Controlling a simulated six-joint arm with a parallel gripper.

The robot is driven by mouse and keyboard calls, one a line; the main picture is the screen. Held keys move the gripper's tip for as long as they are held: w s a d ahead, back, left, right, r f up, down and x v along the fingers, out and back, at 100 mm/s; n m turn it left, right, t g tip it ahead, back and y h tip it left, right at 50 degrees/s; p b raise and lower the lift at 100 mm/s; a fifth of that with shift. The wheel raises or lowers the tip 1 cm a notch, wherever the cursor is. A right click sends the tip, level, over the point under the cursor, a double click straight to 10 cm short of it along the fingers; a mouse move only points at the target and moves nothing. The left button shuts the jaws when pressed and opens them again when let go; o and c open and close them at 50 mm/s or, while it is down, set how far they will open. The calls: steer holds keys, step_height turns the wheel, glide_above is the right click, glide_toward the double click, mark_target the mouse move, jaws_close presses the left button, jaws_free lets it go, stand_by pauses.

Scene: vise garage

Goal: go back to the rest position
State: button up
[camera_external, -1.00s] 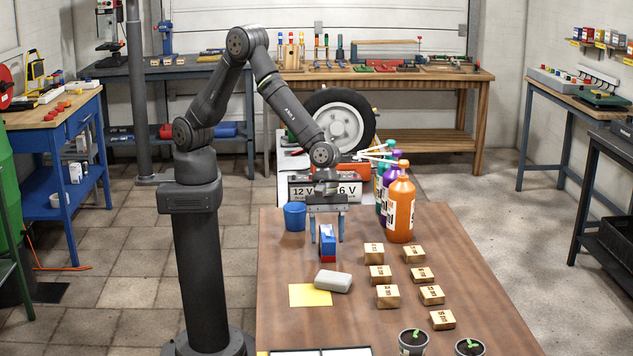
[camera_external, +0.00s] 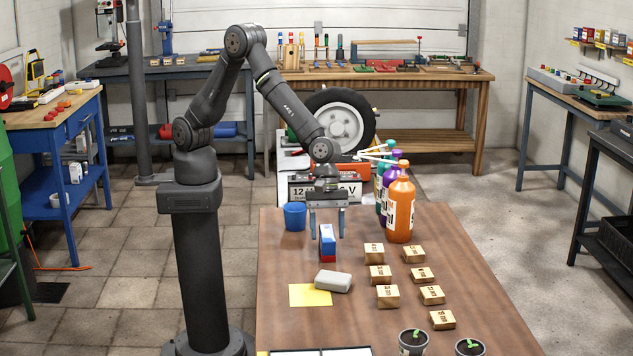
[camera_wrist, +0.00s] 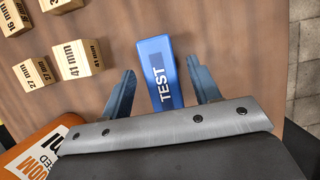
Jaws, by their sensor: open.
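My gripper (camera_external: 327,222) hangs fingers down over the table's back part. It is open, with a gap between its two fingers. A blue and red block (camera_external: 327,243) stands on the table just in front of and below the fingers. In the wrist view my gripper (camera_wrist: 167,86) shows its fingers spread, and the blue block top marked TEST (camera_wrist: 160,78) lies between them in the picture, apart from both. Nothing is held.
Small potted plants (camera_external: 413,343) stand at the front.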

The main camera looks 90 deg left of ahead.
mark_target(327, 232)
step_height(327, 232, down, 3)
steer(key=shift+f, duration=0.1)
steer(key=v, duration=1.1)
steer(key=shift+a+r, duration=0.1)
steer(key=shift+r, duration=0.1)
steer(key=shift+a, duration=0.1)
steer(key=x, duration=1.1)
steer(key=shift+f, duration=0.15)
steer(key=r, duration=0.4)
steer(key=shift+d+r, duration=0.15)
steer(key=shift+d, duration=0.1)
steer(key=s+d+r, duration=0.2)
steer(key=s+r, duration=0.9)
steer(key=r, duration=0.1)
steer(key=w+a+n+t, duration=0.1)
steer(key=w+a+n, duration=0.1)
steer(key=w+a, duration=0.5)
steer(key=w+a+n+t, duration=0.1)
steer(key=w+a+n, duration=0.25)
steer(key=a, duration=0.65)
steer(key=w+a+n, duration=0.2)
steer(key=a, duration=0.7)
steer(key=w+a+n+t+y, duration=0.1)
steer(key=w+a+n, duration=0.1)
steer(key=a, duration=0.8)
steer(key=shift+w+r+y, duration=0.15)
steer(key=shift+r+y, duration=0.15)
steer(key=shift+n, duration=0.25)
